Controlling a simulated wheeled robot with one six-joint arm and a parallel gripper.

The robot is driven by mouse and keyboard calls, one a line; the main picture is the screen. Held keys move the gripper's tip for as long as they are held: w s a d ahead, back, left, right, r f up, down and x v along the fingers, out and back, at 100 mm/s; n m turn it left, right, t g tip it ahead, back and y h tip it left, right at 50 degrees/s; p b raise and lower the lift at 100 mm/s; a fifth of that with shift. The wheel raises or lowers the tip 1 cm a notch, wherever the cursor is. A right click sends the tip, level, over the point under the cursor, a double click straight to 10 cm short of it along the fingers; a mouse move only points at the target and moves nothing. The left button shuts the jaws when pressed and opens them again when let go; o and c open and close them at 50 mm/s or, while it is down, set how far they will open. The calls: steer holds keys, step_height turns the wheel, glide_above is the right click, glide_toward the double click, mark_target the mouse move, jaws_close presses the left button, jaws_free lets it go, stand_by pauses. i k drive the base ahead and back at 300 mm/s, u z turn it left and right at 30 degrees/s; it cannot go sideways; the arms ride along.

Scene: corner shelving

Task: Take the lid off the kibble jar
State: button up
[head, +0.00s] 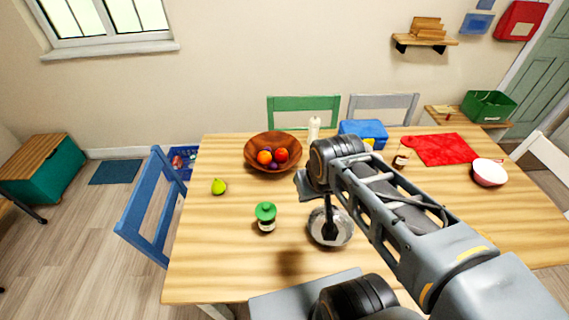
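The kibble jar (267,226) appears to be the small, pale, labelled jar standing upright on the table, left of my arm. Its green lid (265,211) with a knob sits on top. My arm reaches in from the lower right, and its dark wrist end is above the table, right of and beyond the jar in the picture. My gripper's fingers cannot be clearly made out, nor whether they are open. The gripper looks apart from the jar.
The wooden table (200,275) has a round silver dish (345,235) near the jar, partly covered by a dark upright part. Table left of the jar is clear.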

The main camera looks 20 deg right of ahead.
mark_target(265, 211)
steer(key=z, duration=1.5)
steer(key=k, duration=0.9)
steer(key=u, duration=1.5)
steer(key=i, duration=0.5)
